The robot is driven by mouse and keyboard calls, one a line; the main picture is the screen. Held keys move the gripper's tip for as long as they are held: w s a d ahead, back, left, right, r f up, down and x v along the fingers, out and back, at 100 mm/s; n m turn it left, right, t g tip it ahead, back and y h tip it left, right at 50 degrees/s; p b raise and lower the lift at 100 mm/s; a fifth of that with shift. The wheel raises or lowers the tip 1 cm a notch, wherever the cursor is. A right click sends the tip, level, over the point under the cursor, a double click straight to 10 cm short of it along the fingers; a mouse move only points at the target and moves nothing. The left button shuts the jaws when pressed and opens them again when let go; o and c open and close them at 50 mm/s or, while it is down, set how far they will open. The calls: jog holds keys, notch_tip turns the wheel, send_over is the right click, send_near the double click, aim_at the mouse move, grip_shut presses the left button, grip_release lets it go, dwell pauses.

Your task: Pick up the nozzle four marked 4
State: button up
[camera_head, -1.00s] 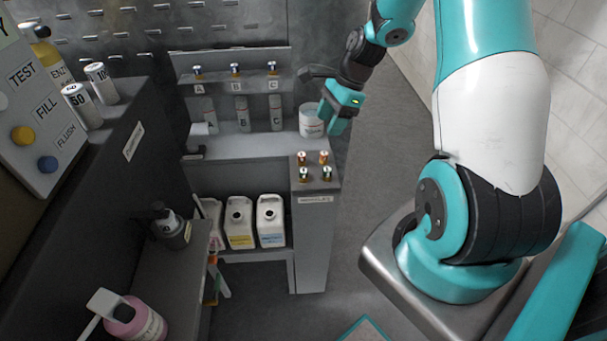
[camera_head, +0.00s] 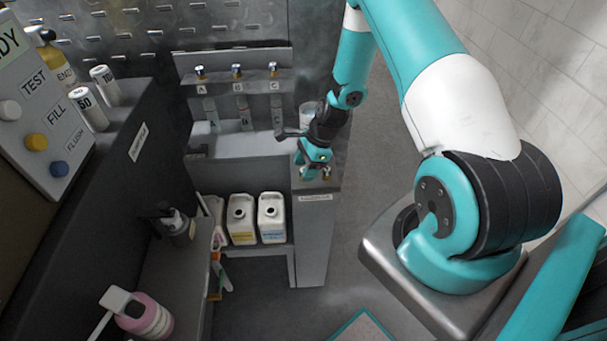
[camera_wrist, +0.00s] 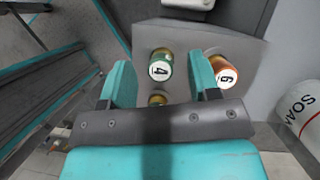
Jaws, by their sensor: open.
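Nozzle four (camera_wrist: 160,68) is a green and gold nozzle with a white cap marked 4, seen in the wrist view on the grey nozzle stand (camera_wrist: 240,48). My gripper (camera_wrist: 161,75) is open above the stand, one teal finger to each side of nozzle four in the picture. I cannot tell whether the fingers touch it. In the head view my gripper (camera_head: 314,160) points down over the stand and hides most of the nozzles.
Another nozzle (camera_wrist: 157,99) is partly hidden by my gripper. A white container marked SOAK (camera_wrist: 300,110) is at the right. White jugs (camera_head: 271,218) stand on the lower shelf.

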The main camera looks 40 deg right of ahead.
jog(key=shift+x, duration=0.9)
jog(key=shift+d, duration=0.1)
jog(key=c, duration=1)
